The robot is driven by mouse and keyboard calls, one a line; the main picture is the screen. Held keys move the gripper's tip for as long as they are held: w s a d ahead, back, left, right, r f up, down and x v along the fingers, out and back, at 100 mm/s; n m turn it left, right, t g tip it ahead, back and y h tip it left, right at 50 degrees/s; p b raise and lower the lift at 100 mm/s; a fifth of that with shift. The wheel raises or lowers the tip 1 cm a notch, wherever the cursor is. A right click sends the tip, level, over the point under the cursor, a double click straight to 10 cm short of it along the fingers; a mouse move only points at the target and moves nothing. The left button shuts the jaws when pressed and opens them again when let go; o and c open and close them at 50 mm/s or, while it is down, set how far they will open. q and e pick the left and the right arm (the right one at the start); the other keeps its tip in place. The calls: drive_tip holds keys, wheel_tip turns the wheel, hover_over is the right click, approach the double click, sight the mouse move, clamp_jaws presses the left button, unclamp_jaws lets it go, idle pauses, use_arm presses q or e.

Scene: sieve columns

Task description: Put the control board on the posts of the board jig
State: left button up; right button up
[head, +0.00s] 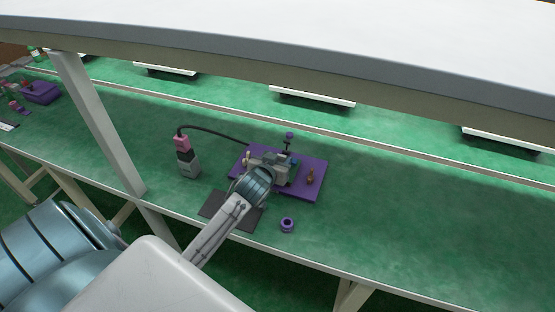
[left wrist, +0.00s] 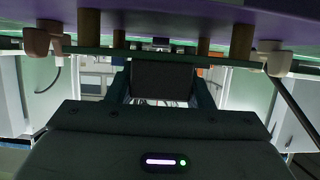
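The board jig (head: 309,188) is a purple plate on the green bench in the head view. In the left wrist view its plate (left wrist: 180,22) runs across the top, with brown posts (left wrist: 203,46) reaching to the board. The control board (left wrist: 90,53) is a thin green edge, level with the plate, at the post ends; contact with each post is hard to judge. My left gripper (head: 266,162) is over the jig. In the left wrist view its fingers (left wrist: 163,85) are on both sides of a dark block on the board, appearing shut on it. My right gripper is out of view.
A pink and grey device (head: 187,159) with a black cable stands left of the jig. A dark mat (head: 217,208) and a purple ring (head: 287,225) lie in front. A slanted frame post (head: 98,122) stands at left. The bench to the right is clear.

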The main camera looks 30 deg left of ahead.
use_arm(q)
drive_tip(key=o, duration=0.4)
drive_tip(key=shift+c, duration=0.2)
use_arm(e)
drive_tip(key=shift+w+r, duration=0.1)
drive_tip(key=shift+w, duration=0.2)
use_arm(q)
drive_tip(key=shift+r, duration=0.15)
drive_tip(key=shift+s+r, duration=0.1)
drive_tip(key=shift+s, duration=0.25)
drive_tip(key=v, duration=1.1)
drive_tip(key=shift+d+b, duration=0.15)
drive_tip(key=shift+b, duration=0.2)
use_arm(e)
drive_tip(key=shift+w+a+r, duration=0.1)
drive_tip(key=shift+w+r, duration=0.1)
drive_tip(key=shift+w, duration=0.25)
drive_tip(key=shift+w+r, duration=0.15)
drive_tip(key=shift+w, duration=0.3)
use_arm(q)
drive_tip(key=shift+s+r, duration=0.1)
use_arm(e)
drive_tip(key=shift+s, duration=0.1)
